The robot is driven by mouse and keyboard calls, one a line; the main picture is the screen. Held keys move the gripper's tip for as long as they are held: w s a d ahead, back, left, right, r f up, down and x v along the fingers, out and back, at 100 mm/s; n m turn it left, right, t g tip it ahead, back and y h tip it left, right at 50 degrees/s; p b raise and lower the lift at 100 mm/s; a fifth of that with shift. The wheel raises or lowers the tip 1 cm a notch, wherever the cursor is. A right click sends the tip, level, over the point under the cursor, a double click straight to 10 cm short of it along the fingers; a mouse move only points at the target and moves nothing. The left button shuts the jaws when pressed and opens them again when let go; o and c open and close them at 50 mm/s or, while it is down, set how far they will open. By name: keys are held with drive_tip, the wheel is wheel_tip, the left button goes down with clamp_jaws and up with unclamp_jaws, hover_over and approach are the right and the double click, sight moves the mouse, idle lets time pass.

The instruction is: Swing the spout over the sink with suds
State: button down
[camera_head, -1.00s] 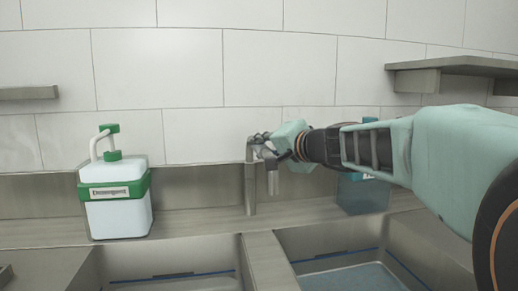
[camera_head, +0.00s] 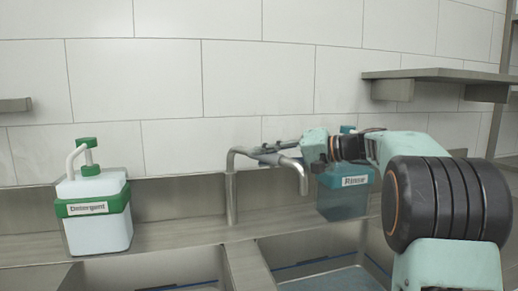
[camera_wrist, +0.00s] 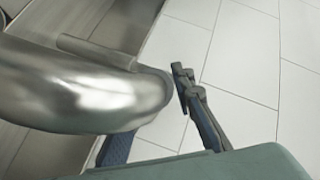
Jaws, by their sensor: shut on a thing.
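The metal spout (camera_head: 298,178) rises from a post (camera_head: 231,195) behind the divider between two sinks. Its arm reaches to the right and its outlet hangs down at the back of the right sink (camera_head: 330,250). My gripper (camera_head: 270,152) is shut on the spout's horizontal arm, between the post and the outlet bend. In the wrist view the spout (camera_wrist: 80,85) fills the left side as a large shiny tube, with one finger of my gripper (camera_wrist: 165,105) at its right. The left sink (camera_head: 150,270) is only partly in view. I cannot make out suds in either sink.
A white and green detergent dispenser (camera_head: 95,215) stands on the ledge at the left. A blue container labelled Rinse (camera_head: 345,195) stands right of the spout, close behind my arm. A shelf (camera_head: 440,82) is on the wall at the upper right.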

drive_tip(key=shift+w+d+r+n+g+y+p, duration=0.15)
drive_tip(key=shift+w+d+n+g+y+p, duration=0.25)
drive_tip(key=shift+w+d+n+g+p, duration=0.7)
drive_tip(key=shift+s+a+m+p, duration=0.3)
drive_tip(key=shift+s+a+p, duration=0.05)
drive_tip(key=shift+a+p, duration=0.1)
drive_tip(key=c, duration=1.7)
unclamp_jaws()
drive_tip(key=shift+o, duration=0.2)
drive_tip(key=v, duration=1.2)
drive_tip(key=shift+f, duration=0.25)
drive_tip(key=shift+s, duration=0.15)
